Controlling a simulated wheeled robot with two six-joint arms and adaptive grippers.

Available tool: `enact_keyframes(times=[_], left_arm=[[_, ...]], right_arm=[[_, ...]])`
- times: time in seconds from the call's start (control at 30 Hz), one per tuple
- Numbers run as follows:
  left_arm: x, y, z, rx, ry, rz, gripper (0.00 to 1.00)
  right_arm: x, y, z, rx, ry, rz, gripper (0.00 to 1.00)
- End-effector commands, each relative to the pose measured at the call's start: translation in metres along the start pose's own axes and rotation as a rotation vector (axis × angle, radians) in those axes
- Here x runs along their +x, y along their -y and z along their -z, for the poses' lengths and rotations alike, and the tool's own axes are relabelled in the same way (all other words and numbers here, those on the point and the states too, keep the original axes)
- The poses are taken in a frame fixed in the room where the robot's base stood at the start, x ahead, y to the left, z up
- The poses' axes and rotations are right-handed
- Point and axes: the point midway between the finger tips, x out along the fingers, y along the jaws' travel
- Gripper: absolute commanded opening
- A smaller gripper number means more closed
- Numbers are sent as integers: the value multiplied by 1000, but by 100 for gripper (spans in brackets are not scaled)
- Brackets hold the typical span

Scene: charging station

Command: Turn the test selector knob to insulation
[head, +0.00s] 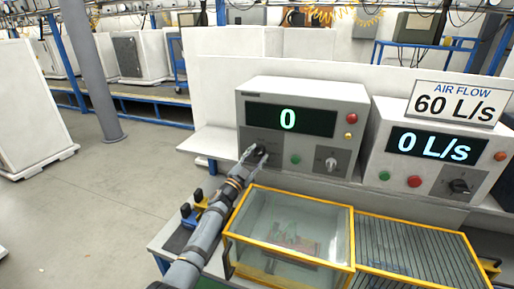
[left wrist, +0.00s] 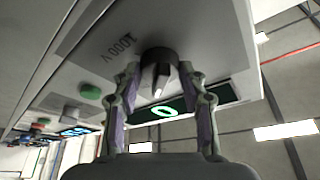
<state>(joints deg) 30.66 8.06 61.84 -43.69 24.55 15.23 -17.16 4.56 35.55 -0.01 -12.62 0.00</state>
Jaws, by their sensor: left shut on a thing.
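The tester (head: 305,92) is a light grey box with a dark display reading a green 0. Its black selector knob (head: 261,149) sits at the lower left of the front panel, partly hidden by my fingers. My left gripper (head: 256,153) reaches it from the lower left and is shut on the knob. In the left wrist view the knob (left wrist: 158,72) with its pale pointer stands between the fingertips of my left gripper (left wrist: 158,82). A "1000 V" marking (left wrist: 119,45) is printed beside it; other panel labels are unreadable. My right gripper is not in view.
The tester also has a green button (head: 295,160) and a second knob (head: 332,163). To the right stands an air flow unit (head: 385,115) reading 0 L/s. A yellow-framed clear box (head: 243,231) and a slatted tray (head: 410,221) are in front, close to my left arm.

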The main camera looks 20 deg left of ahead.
Motion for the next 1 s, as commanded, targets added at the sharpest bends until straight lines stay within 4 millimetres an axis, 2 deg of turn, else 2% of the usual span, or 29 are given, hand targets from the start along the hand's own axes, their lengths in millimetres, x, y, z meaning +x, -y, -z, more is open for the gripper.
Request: enact_keyframes(times=[0.03, 0.5, 1.0], left_arm=[[2, 4, 3, 39, 3, -17, 11], [1, 6, 3, 448, 3, -187, 10], [1, 6, 3, 748, 1, -311, 10]], right_arm=[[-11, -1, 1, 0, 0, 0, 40], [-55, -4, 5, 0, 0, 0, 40], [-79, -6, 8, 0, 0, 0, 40]])
